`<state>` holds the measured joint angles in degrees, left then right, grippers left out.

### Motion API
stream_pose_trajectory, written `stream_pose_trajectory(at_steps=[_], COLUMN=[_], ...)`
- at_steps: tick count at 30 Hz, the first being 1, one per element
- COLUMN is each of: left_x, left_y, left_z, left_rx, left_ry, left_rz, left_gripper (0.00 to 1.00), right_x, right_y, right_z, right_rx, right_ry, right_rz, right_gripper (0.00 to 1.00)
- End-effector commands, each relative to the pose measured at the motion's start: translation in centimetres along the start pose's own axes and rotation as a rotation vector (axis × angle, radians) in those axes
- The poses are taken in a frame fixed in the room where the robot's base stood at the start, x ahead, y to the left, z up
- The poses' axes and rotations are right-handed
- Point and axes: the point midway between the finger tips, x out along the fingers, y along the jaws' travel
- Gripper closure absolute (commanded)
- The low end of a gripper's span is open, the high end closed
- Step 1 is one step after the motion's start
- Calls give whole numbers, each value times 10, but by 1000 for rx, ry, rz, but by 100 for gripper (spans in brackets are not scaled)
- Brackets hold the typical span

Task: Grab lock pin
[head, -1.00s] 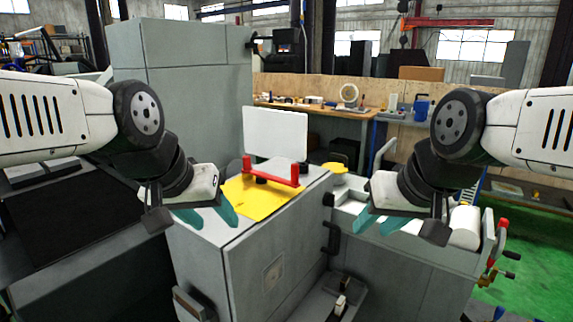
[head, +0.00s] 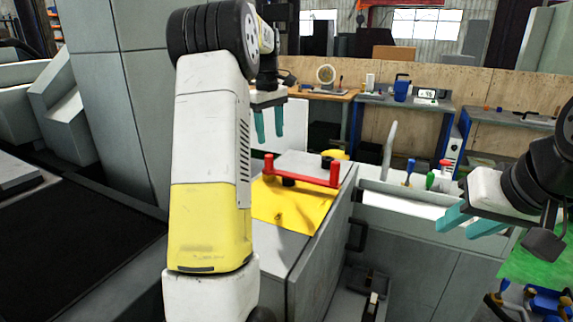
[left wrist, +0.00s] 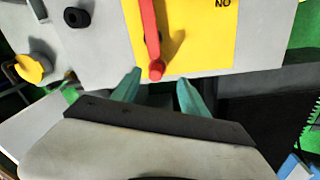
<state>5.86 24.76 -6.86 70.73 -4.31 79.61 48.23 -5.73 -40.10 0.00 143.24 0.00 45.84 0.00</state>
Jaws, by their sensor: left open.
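A red bar (head: 300,172) with upright end knobs stands on the yellow plate (head: 280,207) on the grey machine top. A short black cylinder (head: 327,161) stands on the machine top behind the bar's right end; in the left wrist view (left wrist: 76,17) it is at the upper left. I cannot tell which part is the lock pin. My left gripper (head: 268,124) is open and empty, pointing down above and behind the bar in the head view. In the left wrist view, the bar's red end knob (left wrist: 156,69) appears between the fingertips. My right gripper (head: 455,226) is open and empty at the right.
A yellow knob (left wrist: 33,68) shows at the left in the wrist view. A white upright panel (head: 290,135) stands behind the bar. Blue, green and red-topped handles (head: 430,179) stand at the right. My left forearm hides part of the machine.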

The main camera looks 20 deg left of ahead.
Motion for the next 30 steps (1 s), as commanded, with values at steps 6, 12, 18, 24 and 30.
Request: stream_pose_trajectory(at_steps=[6, 12, 18, 24, 30], left_x=[25, 44, 67, 96, 105], left_y=[9, 8, 7, 6, 6], left_z=[-27, -30, -26, -22, -22], left_rx=[-111, -128, -126, -125, -125], left_ry=[-8, -11, -12, -11, -9], left_rz=[-57, -68, -67, -65, -63], left_gripper=[48, 48, 48, 48, 48], right_x=[0, 0, 0, 0, 0], right_y=[0, 0, 0, 0, 0], right_z=[0, 0, 0, 0, 0], right_rx=[0, 0, 0, 0, 0], right_ry=[0, 0, 0, 0, 0], right_rz=[0, 0, 0, 0, 0], right_gripper=[64, 64, 64, 64, 64])
